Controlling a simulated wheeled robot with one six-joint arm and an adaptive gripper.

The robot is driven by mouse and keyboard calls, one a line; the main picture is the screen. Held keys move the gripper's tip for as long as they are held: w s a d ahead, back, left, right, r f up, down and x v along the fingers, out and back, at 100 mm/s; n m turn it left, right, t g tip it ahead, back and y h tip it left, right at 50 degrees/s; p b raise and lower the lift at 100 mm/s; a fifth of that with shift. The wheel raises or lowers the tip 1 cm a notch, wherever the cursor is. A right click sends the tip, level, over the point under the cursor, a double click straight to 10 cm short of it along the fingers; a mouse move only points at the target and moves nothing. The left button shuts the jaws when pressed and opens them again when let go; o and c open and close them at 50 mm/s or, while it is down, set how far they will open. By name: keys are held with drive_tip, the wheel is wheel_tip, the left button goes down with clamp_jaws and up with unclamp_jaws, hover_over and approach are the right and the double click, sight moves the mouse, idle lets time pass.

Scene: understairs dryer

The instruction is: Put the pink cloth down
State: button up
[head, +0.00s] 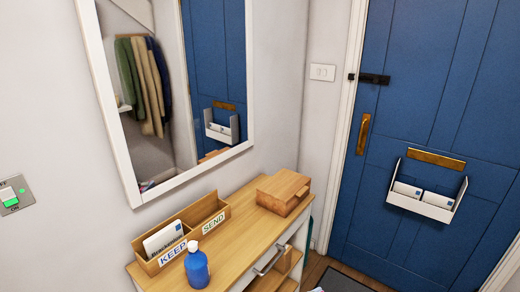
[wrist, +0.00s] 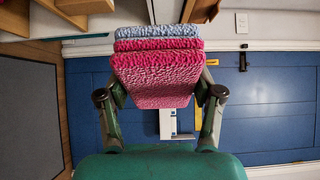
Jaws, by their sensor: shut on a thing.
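The pink cloth (wrist: 158,72) shows in the wrist view as a thick, knitted-looking folded piece. My gripper (wrist: 160,95) is shut on it, with one dark-tipped finger at each side. A light blue knitted band (wrist: 158,31) lies along the cloth's far edge; I cannot tell whether it is part of the same bundle or a separate cloth. The cloth hides much of what is behind it. Neither my gripper nor the cloth shows in the head view.
A wooden-topped console (head: 240,225) carries a KEEP/SEND letter holder (head: 185,235), a blue bottle (head: 197,268) and a wooden box (head: 284,192). Bare top lies between holder and box. A blue door (head: 405,120) with a white letter basket (head: 425,207) stands right; a mirror (head: 165,85) hangs above.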

drive_tip(key=s+d+f, duration=0.3)
drive_tip(key=s+f, duration=0.5)
drive_tip(key=s, duration=0.2)
drive_tip(key=w+d+r+g, duration=0.1)
drive_tip(key=w+r, duration=0.5)
drive_tip(key=w, duration=0.2)
drive_tip(key=shift+d+r+h, duration=0.15)
drive_tip(key=shift+r+h, duration=0.15)
drive_tip(key=shift+h, duration=0.1)
drive_tip(key=shift+w+d+r, duration=0.1)
drive_tip(key=shift+w+r, duration=0.1)
drive_tip(key=shift+w, duration=0.1)
